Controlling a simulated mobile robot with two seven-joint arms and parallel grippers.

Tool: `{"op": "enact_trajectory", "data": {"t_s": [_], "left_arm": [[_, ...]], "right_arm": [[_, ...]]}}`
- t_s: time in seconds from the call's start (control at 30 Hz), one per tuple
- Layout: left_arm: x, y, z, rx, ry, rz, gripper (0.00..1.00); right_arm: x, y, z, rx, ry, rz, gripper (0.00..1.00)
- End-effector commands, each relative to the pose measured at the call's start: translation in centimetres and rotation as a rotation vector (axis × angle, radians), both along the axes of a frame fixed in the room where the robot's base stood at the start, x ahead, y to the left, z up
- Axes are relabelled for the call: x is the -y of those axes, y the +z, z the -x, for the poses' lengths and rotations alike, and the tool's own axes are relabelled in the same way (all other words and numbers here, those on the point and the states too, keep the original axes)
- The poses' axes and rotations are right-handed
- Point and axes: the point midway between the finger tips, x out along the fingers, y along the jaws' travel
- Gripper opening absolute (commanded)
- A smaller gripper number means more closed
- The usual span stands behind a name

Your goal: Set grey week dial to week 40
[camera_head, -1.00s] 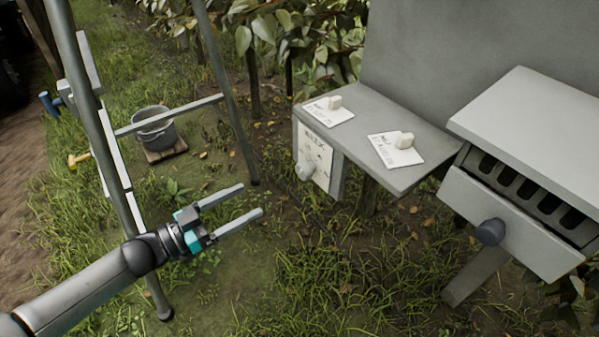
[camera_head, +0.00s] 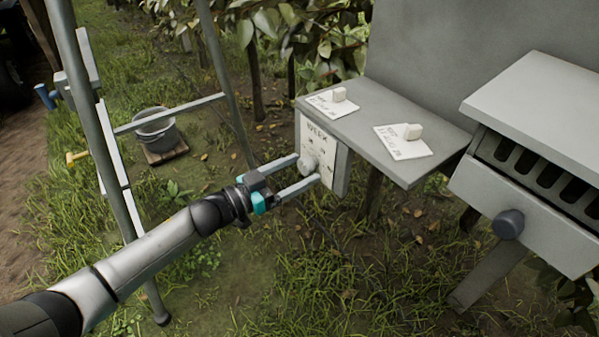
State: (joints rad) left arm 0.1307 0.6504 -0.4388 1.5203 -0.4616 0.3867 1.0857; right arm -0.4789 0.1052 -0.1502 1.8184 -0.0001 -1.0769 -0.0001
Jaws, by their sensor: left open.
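The week dial is a pale grey knob (camera_head: 307,163) on a white plate (camera_head: 328,168) marked with lettering, fixed to the front of a grey box under the shelf's left end. My left gripper (camera_head: 309,168) is open, with its two fingertips at the knob, one on the upper left and one on the lower right. I cannot tell whether the fingers touch it. The plate's markings are too small to read, and the knob's setting cannot be told. My right gripper is not in view.
A grey shelf (camera_head: 365,118) above the dial carries two white cards with pale blocks. At right stands a grey cabinet with a slotted drawer (camera_head: 530,230) and dark knob (camera_head: 508,223). A ladder-like frame (camera_head: 112,160) and bucket (camera_head: 155,128) stand at left.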

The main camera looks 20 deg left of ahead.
Motion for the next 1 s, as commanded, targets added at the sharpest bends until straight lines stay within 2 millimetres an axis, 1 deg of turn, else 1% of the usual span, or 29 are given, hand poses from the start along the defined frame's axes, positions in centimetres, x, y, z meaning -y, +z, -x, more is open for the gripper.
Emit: {"op": "enact_trajectory", "data": {"t_s": [0.1,0.4,1.0], "left_arm": [[0.32,-0.02,-0.45,0.001,0.001,-0.001,0.82],[0.40,0.03,-0.53,-0.001,0.001,-0.001,0.82],[0.39,0.02,-0.50,0.001,0.000,-0.001,0.14]], "right_arm": [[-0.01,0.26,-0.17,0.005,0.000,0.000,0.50],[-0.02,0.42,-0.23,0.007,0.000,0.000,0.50],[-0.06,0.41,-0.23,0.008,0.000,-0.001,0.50]]}}
